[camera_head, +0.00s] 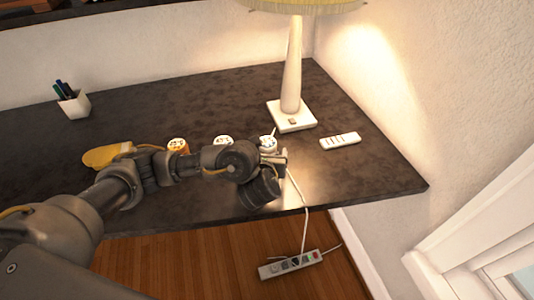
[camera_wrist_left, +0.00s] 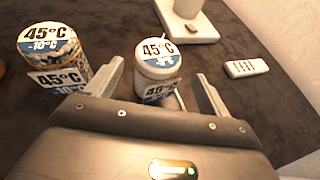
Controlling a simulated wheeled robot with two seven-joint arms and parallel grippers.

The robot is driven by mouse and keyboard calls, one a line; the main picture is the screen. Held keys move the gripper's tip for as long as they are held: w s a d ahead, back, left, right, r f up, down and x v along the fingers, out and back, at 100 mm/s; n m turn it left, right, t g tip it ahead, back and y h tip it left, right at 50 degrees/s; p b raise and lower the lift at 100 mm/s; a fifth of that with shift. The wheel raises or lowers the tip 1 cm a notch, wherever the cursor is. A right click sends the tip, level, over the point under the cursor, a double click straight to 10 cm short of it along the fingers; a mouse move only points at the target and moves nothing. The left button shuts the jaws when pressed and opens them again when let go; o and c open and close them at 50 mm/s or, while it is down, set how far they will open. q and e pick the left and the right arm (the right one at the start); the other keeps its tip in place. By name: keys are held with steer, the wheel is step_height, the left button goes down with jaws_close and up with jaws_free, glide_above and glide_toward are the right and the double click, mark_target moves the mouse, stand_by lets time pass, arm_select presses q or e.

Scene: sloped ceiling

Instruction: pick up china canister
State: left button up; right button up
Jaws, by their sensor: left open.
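A small white canister with a blue and white "45°C" label (camera_wrist_left: 158,62) stands upright on the dark desk in the left wrist view. Its top also shows in the head view (camera_head: 268,142), just beyond my left gripper. My left gripper (camera_wrist_left: 159,78) is open, with one finger on each side of this canister and nothing clamped. A similar canister with a patterned side (camera_wrist_left: 50,45) stands to the left, outside the fingers. My left arm hides the lower parts of the canisters in the head view. My right gripper is not in view.
A lamp (camera_head: 291,70) stands behind the canister, and a white remote (camera_head: 340,140) lies to its right. An orange-sided canister (camera_head: 178,147), a yellow item (camera_head: 105,155) and a pen cup (camera_head: 74,104) are to the left. A cable runs over the front edge to a power strip (camera_head: 290,264).

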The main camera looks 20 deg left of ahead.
mark_target(267, 144)
arm_select(q)
steer(key=shift+w+a, duration=0.15)
steer(key=shift+w, duration=0.05)
steer(key=b+x, duration=0.2)
steer(key=x, duration=0.1)
steer(key=shift+w+a, duration=0.1)
steer(key=shift+w, duration=0.15)
steer(key=shift+w+a+f+b, duration=0.1)
steer(key=shift+w+b, duration=0.3)
steer(key=shift+w, duration=0.15)
steer(key=c, duration=1.2)
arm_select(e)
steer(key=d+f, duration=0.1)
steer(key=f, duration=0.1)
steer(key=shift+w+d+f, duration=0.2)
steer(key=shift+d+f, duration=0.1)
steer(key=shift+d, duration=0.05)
